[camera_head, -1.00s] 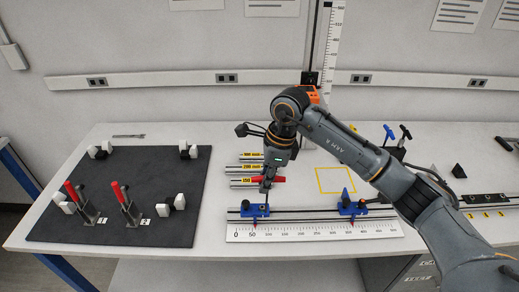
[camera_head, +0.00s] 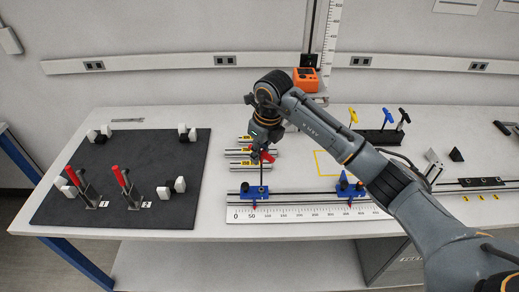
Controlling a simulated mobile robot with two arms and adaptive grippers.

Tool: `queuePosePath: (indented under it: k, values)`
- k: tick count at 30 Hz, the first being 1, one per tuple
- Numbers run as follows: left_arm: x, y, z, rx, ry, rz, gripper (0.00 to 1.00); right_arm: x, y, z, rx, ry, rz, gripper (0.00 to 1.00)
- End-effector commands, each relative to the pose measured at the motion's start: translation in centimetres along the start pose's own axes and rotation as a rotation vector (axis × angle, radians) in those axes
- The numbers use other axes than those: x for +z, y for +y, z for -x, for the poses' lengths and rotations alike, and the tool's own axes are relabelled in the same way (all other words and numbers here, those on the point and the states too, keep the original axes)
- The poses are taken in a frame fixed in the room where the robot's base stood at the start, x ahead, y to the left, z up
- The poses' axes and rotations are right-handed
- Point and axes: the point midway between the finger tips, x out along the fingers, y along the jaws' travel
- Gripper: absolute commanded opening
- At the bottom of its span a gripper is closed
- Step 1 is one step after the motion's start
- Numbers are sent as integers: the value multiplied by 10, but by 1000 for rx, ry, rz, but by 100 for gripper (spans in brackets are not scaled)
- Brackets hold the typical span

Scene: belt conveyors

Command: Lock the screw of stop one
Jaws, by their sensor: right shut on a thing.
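My right gripper (camera_head: 260,151) is shut on the handle of a red T-handle key (camera_head: 266,157). The key's thin dark shaft points down to the left blue stop (camera_head: 251,192), near the 50 mark. The tip meets the top of this stop or ends very close to it; I cannot tell whether it sits in the screw. The screw itself is too small to make out. A second blue stop (camera_head: 348,190) sits further right on the same rail, near 350. My left gripper is not in view.
A white ruler (camera_head: 305,213) lies in front of the rail. Labelled metal rods lie behind it, close to my gripper. A dark rack (camera_head: 378,136) holds yellow, blue and black T-handle keys. A black mat (camera_head: 120,155) with red-handled clamps lies at left.

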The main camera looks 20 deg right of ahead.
Motion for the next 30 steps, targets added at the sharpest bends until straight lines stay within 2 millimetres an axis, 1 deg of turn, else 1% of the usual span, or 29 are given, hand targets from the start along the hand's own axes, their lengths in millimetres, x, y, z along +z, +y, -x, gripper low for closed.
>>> queuePosePath:
  k: [1, 4, 6, 16, 21, 30]
  values:
    - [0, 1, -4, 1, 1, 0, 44, -1, 0, -5, 1, -1, 1, 0]
    - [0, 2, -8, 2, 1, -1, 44, -1, 0, -9, 4, -1, 29, 0]
    - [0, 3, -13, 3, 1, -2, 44, -2, 0, -10, 12, -1, 78, 0]
    - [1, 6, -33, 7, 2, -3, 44, -2, 2, -10, 62, 0, 359, 0]
    - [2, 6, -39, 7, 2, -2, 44, -2, 3, -9, 83, 1, 469, 0]
    - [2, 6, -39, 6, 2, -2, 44, -2, 4, -7, 89, 1, 495, 0]
